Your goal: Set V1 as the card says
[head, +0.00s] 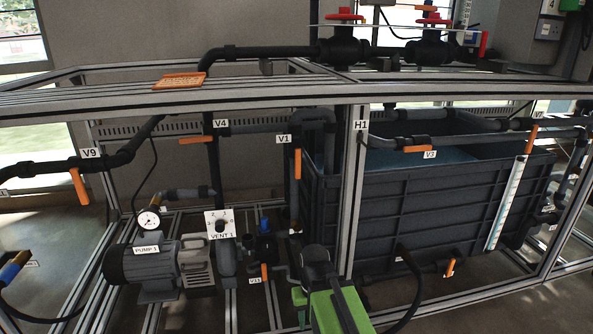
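The label V1 (283,139) is on the pipework left of the middle upright. An orange lever handle (298,163) hangs beside it, close to vertical, along a grey vertical pipe. An orange card (180,80) lies on the top rail at the upper left; its writing is too small to read. Green and black parts of my arm show at the bottom centre, in front of the frame and below V1. I cannot make out any gripper fingers there. Nothing of mine touches the V1 handle.
An aluminium rail (240,97) crosses in front, and an upright (353,190) stands just right of V1. A dark tank (430,200) fills the right. A pump (142,264) and a VENT 1 dial (220,224) stand lower left. Other orange levers, including V4's (197,140), are nearby.

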